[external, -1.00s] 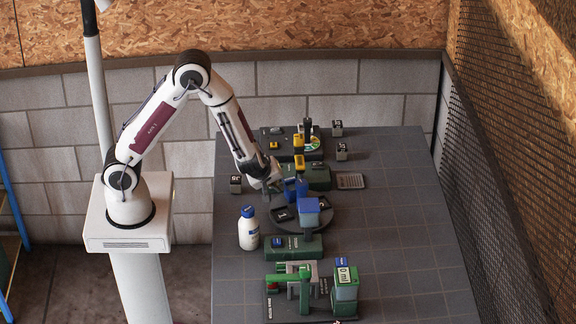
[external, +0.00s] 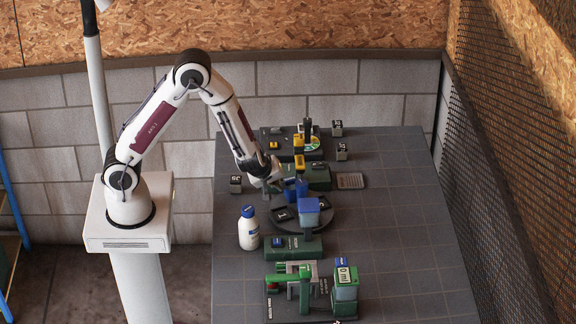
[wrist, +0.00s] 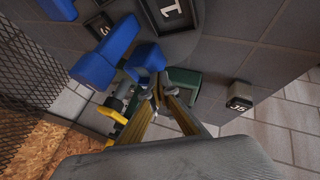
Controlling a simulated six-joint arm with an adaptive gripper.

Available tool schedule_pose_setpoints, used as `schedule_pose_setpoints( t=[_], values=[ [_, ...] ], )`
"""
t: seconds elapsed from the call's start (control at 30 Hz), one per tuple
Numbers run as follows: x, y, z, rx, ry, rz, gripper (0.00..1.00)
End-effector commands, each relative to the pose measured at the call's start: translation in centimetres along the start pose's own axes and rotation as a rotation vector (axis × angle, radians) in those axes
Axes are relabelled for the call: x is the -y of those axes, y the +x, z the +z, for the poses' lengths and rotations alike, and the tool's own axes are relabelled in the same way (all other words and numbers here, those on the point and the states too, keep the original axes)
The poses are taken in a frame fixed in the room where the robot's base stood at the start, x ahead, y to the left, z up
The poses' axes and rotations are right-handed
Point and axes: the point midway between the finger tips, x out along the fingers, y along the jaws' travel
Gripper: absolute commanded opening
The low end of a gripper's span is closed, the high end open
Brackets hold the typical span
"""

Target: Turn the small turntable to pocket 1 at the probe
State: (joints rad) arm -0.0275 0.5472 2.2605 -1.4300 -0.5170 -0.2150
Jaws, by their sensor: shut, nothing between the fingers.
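The small grey turntable (external: 284,227) sits mid-table, with dark numbered pockets on top. The pocket marked 1 (external: 283,214) is on its left side in the external view; it also shows in the wrist view (wrist: 170,12). A pocket marked 3 (wrist: 99,25) shows partly behind blue parts. My gripper (wrist: 157,98) is shut and empty, low by the turntable's far left edge, close to the blue part. Contact is unclear.
A white bottle (external: 248,228) with a blue cap stands left of the turntable. A black cube (external: 236,184) is left of my gripper. Green and yellow stations (external: 318,177) stand behind, and a green station (external: 345,290) in front. The right table side is clear.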

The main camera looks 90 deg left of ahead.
Motion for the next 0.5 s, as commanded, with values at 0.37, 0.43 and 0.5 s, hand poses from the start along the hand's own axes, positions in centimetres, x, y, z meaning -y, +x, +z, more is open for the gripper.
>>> schedule_pose_setpoints(
  t=[0.37, 0.43, 0.5],
  values=[
    [-0.09, 0.14, -0.17, 0.01, 0.018, 0.01, 0.0],
    [-0.1, 0.16, -0.2, 0.013, 0.022, 0.012, 0.0],
    [-0.14, 0.19, -0.21, 0.015, 0.028, 0.015, 0.0]
  ],
)
